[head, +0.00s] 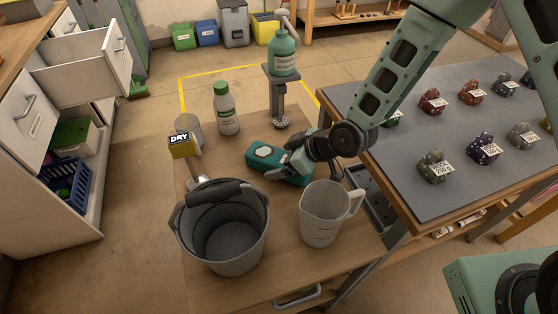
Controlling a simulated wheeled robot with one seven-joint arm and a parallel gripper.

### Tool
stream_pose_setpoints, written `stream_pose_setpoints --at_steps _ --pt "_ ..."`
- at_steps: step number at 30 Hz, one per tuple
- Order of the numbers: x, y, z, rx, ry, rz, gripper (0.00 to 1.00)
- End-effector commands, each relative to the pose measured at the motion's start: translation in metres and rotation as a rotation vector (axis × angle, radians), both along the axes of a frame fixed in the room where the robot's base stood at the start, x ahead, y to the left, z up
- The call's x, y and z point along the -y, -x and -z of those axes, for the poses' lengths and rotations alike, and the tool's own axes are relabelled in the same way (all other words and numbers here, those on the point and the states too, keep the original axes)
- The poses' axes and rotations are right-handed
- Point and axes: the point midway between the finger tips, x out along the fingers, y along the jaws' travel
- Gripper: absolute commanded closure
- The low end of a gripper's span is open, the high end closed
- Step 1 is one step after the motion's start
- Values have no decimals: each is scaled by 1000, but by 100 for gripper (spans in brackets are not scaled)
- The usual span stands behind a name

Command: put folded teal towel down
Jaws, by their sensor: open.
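The folded teal towel (263,154) is a thick teal bundle with a paler patch on top. It appears to lie on the wooden table (305,271), between the bucket and the pump-bottle stand. My gripper (281,169) reaches in from the right, low over the towel, with its jaws open. The gripper hides part of the towel's right side. I cannot tell whether the fingers still touch it.
A grey bucket (198,246) and a clear measuring jug (321,230) stand in front of the towel. A grey-topped bench (400,181) with dice is right.

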Motion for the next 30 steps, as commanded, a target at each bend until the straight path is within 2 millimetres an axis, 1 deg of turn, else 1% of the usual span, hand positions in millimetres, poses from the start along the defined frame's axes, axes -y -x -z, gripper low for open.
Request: stream_pose_setpoints --at_steps 1,4,12,14,15,18,19,20,26,30 --pt "-5 -3 4 -1 0 -1 13" --pt "-10 -5 10 1 -1 -1 13" --pt "-11 -6 12 1 0 -1 13" --pt "-11 -6 12 1 0 -1 29" --pt "-11 -6 12 0 0 0 41" --pt "-11 -6 12 1 0 -1 64" --pt "-11 -6 12 0 0 0 64" --pt "-11 -6 12 1 -1 -1 68" --pt "-11 -6 12 1 -1 -1 68" --pt "-11 -7 6 3 -1 -1 68"
